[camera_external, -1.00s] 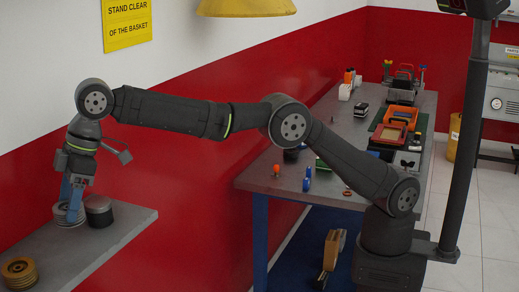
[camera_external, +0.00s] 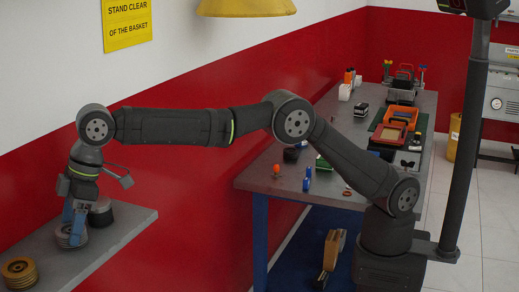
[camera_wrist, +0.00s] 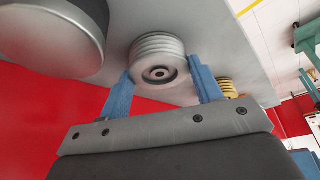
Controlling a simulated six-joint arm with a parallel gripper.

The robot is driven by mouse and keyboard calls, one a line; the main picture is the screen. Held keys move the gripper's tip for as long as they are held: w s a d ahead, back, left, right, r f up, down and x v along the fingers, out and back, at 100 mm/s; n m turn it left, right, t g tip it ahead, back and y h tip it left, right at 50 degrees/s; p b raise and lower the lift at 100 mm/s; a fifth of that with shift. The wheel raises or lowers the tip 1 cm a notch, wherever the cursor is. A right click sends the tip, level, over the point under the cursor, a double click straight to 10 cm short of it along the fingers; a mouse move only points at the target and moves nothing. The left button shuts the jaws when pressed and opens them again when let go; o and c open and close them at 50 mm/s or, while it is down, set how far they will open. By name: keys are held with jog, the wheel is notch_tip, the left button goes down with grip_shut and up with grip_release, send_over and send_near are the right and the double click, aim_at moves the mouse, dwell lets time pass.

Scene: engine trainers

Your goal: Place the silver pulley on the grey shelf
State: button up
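The silver pulley (camera_external: 70,236), a grooved light-metal wheel, is at the grey shelf (camera_external: 118,240), between the two blue fingers of my gripper (camera_external: 74,224). In the wrist view the pulley (camera_wrist: 158,64) sits between the fingertips (camera_wrist: 163,78), one on each side against its rim. My gripper looks shut on it, pointing down. The pulley is at or just above the shelf surface; I cannot tell whether it touches.
A dark cylinder with a grey top (camera_external: 100,213) stands on the shelf just behind the pulley. A gold grooved pulley (camera_external: 19,272) lies nearer the front left. The red wall is behind. A workbench (camera_external: 262,177) with several parts stands to the right.

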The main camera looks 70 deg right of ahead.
aim_at(64, 231)
jog(key=o, duration=0.4)
jog(key=shift+r, duration=0.1)
jog(key=v, duration=1.2)
jog(key=shift+w, duration=0.1)
jog(key=x, duration=1.2)
jog(key=shift+f, duration=0.3)
notch_tip(64, 231, up, 3)
jog(key=shift+f, duration=0.15)
jog(key=shift+r, duration=0.5)
